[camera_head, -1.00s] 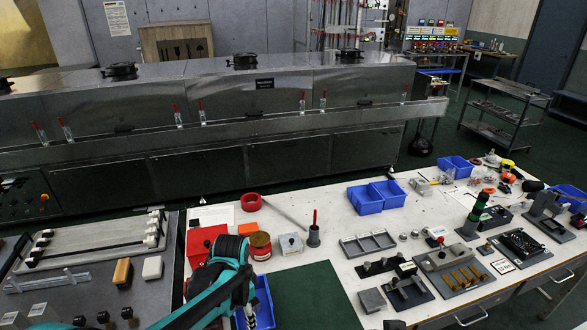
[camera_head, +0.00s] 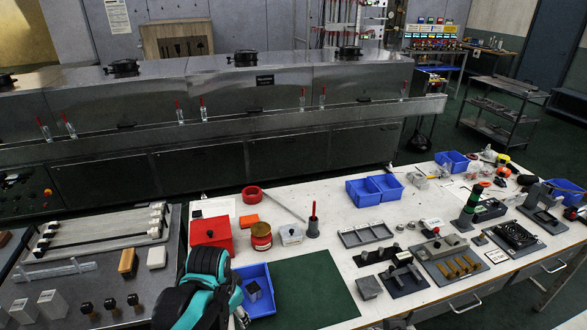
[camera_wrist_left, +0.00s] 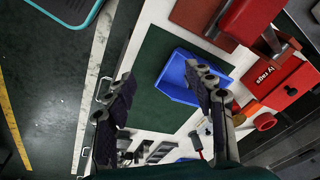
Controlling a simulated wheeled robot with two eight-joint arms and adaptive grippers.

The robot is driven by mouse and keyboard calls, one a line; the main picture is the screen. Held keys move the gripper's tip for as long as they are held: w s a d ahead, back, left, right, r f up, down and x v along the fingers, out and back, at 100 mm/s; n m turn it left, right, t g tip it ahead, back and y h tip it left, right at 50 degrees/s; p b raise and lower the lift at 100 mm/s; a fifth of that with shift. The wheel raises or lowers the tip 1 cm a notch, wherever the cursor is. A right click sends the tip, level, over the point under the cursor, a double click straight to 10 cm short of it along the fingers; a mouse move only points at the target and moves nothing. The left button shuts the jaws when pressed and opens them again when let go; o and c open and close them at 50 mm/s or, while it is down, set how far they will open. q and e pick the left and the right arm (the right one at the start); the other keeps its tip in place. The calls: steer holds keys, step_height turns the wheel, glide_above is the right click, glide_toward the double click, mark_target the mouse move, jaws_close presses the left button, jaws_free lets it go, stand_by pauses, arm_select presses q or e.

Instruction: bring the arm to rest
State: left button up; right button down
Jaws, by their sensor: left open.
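My left arm (camera_head: 203,285), teal and black, is folded at the bottom of the head view, left of the blue bin (camera_head: 268,275). Its fingertips are mostly hidden there. In the left wrist view my left gripper (camera_wrist_left: 160,92) has its two dark fingers wide apart with nothing between them. Beyond the fingers are the green mat (camera_wrist_left: 150,85) and the blue bin (camera_wrist_left: 178,75). A small dark grey block (camera_head: 253,291) lies in the bin. My right gripper is not in view.
The white bench (camera_head: 330,262) holds a red box (camera_head: 212,233), a red-and-gold tin (camera_head: 261,236), a grey tray (camera_head: 367,235) and several fixtures. The green mat is bare. A grey panel (camera_head: 105,275) with blocks and knobs lies left. The long steel dryer (camera_head: 220,110) stands behind.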

arm_select(q)
steer(key=s+a+r+n+t, duration=0.2)
steer(key=s+r+n+t, duration=0.2)
steer(key=s+n, duration=0.3)
steer(key=shift+s+a+r+t, duration=0.15)
steer(key=shift+s+a+t, duration=0.25)
steer(key=shift+s, duration=0.15)
stand_by(0.4)
